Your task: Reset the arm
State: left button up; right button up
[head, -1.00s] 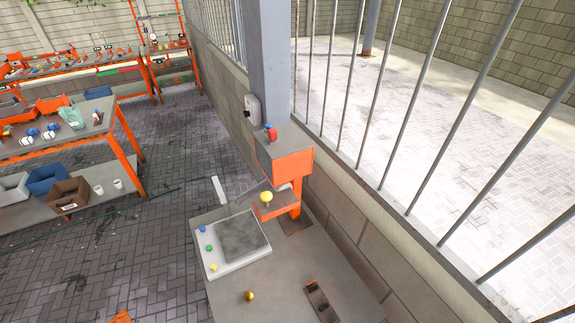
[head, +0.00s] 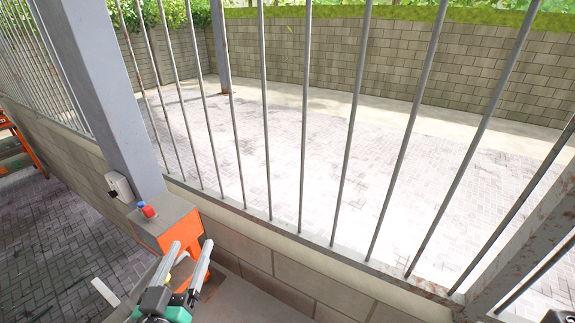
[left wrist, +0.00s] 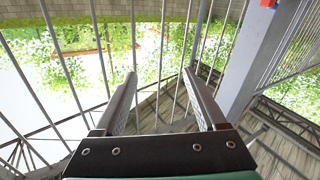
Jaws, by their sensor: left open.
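My left gripper (head: 186,262) rises from the bottom of the head view, its two grey fingers spread apart with nothing between them. A small dark piece at the bottom right corner of the head view may be part of my right arm; no right gripper fingers show.
A grey pillar (head: 105,95) and a row of metal bars (head: 265,110) stand on a low block wall (head: 290,275) beyond the gripper. A grey worktop (head: 240,300) lies below. Paved floor (head: 65,225) is open at the left.

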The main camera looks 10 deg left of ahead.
pick_arm(q)
notch_tip(320, 180, up, 17)
jog(key=d+t+h+p, duration=0.1)
jog(key=d+t, duration=0.2)
jog(key=t, duration=0.1)
jog(key=s+d+r+m+t+h, duration=0.1)
jog(key=s+r+t, duration=0.1)
jog(key=s+r, duration=0.3)
jog(key=s+d+r+m+t+h, duration=0.1)
jog(key=s+r, duration=0.5)
jog(key=r, duration=0.8)
jog(key=shift+s+d+m+t+h+p, duration=0.25)
jog(key=shift+m+t+h+p, duration=0.25)
jog(key=shift+m+t, duration=0.45)
jog(key=shift+r, duration=0.1)
